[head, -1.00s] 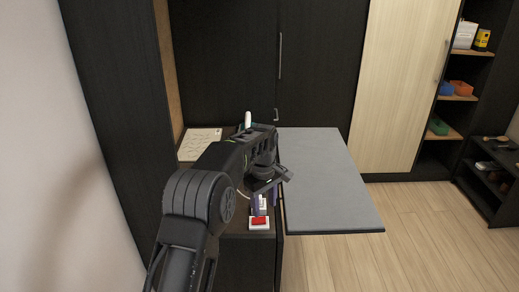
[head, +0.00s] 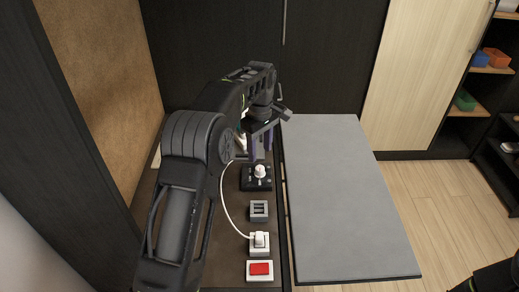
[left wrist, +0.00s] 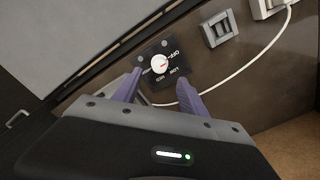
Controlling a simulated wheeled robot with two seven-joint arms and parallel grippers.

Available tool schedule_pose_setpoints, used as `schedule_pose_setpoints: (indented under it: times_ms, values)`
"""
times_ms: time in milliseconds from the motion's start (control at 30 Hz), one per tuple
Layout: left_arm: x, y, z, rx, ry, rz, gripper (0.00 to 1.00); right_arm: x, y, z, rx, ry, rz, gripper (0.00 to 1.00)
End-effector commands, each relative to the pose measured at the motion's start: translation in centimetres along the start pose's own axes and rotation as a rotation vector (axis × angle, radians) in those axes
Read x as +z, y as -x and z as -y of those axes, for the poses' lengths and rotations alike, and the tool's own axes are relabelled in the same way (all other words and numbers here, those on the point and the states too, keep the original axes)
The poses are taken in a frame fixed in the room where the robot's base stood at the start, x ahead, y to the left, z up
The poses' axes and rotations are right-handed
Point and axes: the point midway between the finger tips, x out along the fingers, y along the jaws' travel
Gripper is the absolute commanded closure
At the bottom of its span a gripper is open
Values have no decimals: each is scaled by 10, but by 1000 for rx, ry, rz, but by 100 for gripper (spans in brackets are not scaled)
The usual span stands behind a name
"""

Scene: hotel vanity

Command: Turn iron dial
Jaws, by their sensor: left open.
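The iron dial is a white round knob (head: 260,171) on a black square plate (head: 256,185) on the dark counter. In the left wrist view the knob (left wrist: 160,63) has a red mark, and the plate reads OFF, LOW and MED around it. My left gripper (head: 260,152) is open just above the dial. In the left wrist view its two purple fingers (left wrist: 160,80) stand apart on either side of the dial's near edge. They look clear of the knob, though the exact gap is hard to judge.
A grey outlet (head: 259,210), a white plug on a socket (head: 259,242) and a red switch (head: 260,269) line the counter in front of the dial. A white cord (head: 224,205) curves to the plug. A grey ironing board (head: 345,200) lies close on the right.

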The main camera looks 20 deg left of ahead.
Motion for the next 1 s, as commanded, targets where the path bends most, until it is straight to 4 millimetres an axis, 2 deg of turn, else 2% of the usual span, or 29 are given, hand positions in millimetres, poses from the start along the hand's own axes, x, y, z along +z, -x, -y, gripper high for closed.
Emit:
schedule_pose_setpoints:
  times_ms: [500, 667, 1000]
  values:
    - [0, -6, 0, -2, 0, 1, 50, 0, 2, 0, 1, -1, 1, 52]
    - [0, -23, 0, -3, -1, 1, 50, 1, 7, 1, 2, -2, 3, 52]
    - [0, -71, 0, -1, -1, 0, 50, 1, 19, 4, 6, -4, 8, 52]
